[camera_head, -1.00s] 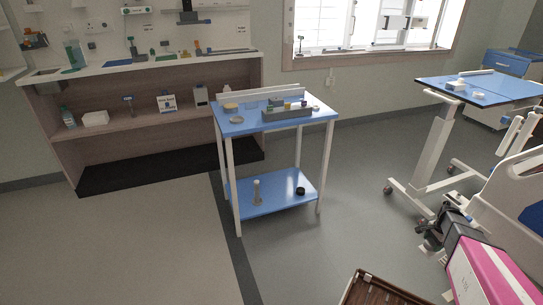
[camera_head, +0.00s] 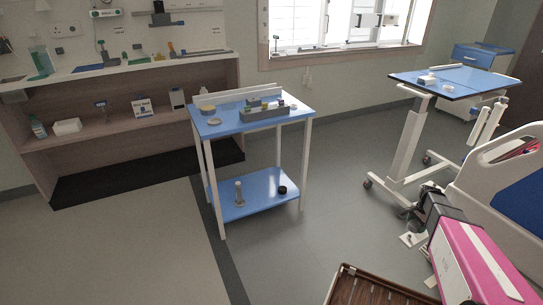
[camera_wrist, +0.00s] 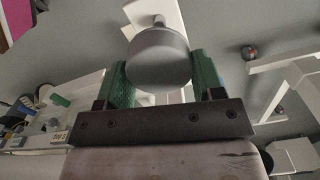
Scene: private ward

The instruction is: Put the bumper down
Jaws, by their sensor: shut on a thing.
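My gripper (camera_wrist: 162,80) has green-padded fingers closed on either side of a grey rounded, cylinder-like piece, which I take to be the bumper (camera_wrist: 158,57). A narrower neck shows at its far end. In the camera_head view my pink arm reaches in from the lower right, and its dark wrist (camera_head: 436,212) is over the floor between the trolley and the bed. The held piece cannot be made out clearly there.
A blue two-tier trolley (camera_head: 228,126) carries a grey organiser (camera_head: 264,114) and small items above, two small objects below. An overbed table (camera_head: 455,82) stands right, beside the bed (camera_head: 493,165). A wooden shelf counter (camera_head: 110,158) lines the left wall. Left floor is clear.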

